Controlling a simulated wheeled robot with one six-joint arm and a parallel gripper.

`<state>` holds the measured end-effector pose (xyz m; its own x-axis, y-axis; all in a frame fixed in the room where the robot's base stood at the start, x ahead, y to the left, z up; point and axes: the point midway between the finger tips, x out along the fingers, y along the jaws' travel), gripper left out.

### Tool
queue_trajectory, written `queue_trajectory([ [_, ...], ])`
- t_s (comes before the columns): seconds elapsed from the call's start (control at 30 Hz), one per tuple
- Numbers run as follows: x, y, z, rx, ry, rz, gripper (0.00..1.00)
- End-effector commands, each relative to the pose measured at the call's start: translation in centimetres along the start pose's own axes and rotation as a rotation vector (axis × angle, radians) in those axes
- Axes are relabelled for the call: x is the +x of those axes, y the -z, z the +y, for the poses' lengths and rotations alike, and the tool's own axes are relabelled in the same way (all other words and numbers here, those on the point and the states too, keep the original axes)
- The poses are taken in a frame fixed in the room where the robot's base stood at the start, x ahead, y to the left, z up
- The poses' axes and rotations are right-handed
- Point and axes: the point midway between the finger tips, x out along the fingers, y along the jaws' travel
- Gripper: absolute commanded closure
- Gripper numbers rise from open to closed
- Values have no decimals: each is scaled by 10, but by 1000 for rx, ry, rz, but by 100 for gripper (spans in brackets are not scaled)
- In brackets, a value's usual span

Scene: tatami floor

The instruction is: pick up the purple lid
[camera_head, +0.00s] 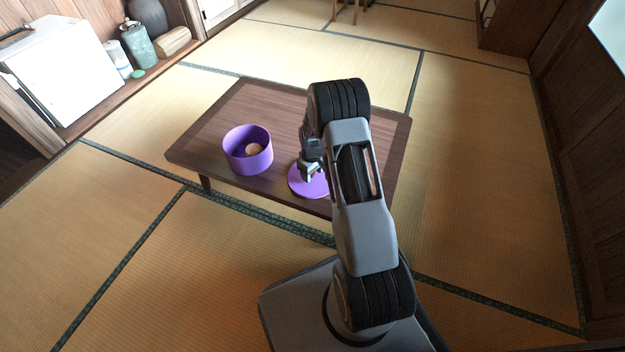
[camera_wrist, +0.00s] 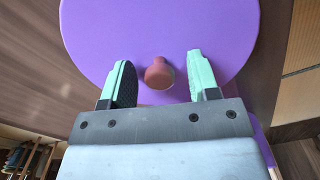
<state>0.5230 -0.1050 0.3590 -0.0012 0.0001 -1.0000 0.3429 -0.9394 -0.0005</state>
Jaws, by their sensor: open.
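The purple lid (camera_head: 303,184) is a flat round disc lying on the low brown table, near its front edge. In the wrist view the lid (camera_wrist: 160,30) fills the upper middle, with a small reddish-brown knob (camera_wrist: 159,73) on it. My gripper (camera_head: 310,172) is over the lid in the head view and hides part of it. In the wrist view my gripper (camera_wrist: 158,72) is open, with one teal finger on each side of the knob. I see a gap between the knob and each finger. A purple round pot (camera_head: 248,163) stands open to the left of the lid.
The pot holds a small tan object (camera_head: 253,149). The low table (camera_head: 215,118) is otherwise bare, with free room behind the pot. Tatami floor surrounds it. A white cabinet (camera_head: 62,68) and several containers stand along the left wall.

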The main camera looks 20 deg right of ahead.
Motion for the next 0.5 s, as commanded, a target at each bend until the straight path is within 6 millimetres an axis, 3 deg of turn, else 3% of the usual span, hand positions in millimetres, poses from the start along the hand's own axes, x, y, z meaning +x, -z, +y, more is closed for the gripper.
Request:
queue_trajectory([
  [0.2,0,0,0,0,-1,1,46],
  [0.5,0,0,0,0,-1,1,74],
])
